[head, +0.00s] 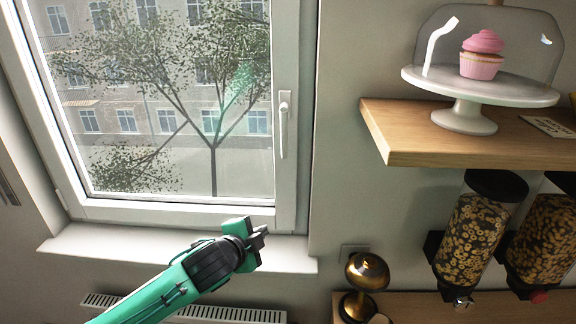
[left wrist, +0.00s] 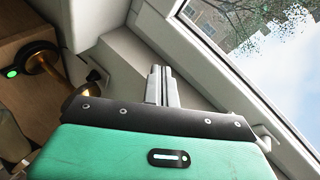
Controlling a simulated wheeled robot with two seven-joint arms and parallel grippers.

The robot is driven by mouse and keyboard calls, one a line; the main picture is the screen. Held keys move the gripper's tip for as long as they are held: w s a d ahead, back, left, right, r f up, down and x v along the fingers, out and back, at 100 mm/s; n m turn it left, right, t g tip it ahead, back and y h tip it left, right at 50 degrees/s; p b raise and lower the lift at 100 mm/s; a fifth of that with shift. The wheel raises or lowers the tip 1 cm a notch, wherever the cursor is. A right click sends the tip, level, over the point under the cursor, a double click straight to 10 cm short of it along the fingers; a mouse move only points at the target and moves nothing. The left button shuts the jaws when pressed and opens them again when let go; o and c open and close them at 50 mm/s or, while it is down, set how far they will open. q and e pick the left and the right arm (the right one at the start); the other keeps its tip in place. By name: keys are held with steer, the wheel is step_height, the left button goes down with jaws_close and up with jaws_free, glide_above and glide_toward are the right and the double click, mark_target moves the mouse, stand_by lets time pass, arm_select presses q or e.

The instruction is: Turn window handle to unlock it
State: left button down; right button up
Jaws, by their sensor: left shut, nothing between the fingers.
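The white window handle (head: 284,124) is on the right side of the window frame (head: 294,60) in the head view, with its lever pointing down. The window sash is closed in its frame. My left gripper (head: 262,236) is shut and empty, in front of the windowsill, below and slightly left of the handle and apart from it. In the left wrist view the two fingers (left wrist: 159,84) are together with nothing between them. A white fitting at the right edge there may be the handle (left wrist: 266,138). My right gripper is not in view.
A wooden shelf (head: 400,147) with a glass-domed cake stand (head: 480,88) juts out right of the window. Cereal dispensers (head: 480,228) hang below it. The sill (head: 120,246) is bare, above a radiator (head: 220,314).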

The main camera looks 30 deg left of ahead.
arm_select(q)
step_height(320, 180, up, 19)
steer(key=d+m+t+h, duration=0.1)
steer(key=m+t+h, duration=0.1)
steer(key=m+t, duration=0.2)
steer(key=m, duration=0.3)
steer(key=shift+d, duration=0.15)
steer(key=shift+w, duration=0.15)
steer(key=w+p, duration=0.4)
steer(key=w, duration=0.6)
steer(key=shift+d+f+p, duration=0.15)
steer(key=shift+d+p, duration=0.25)
steer(key=shift+s+a, duration=0.1)
steer(key=shift+a, duration=0.05)
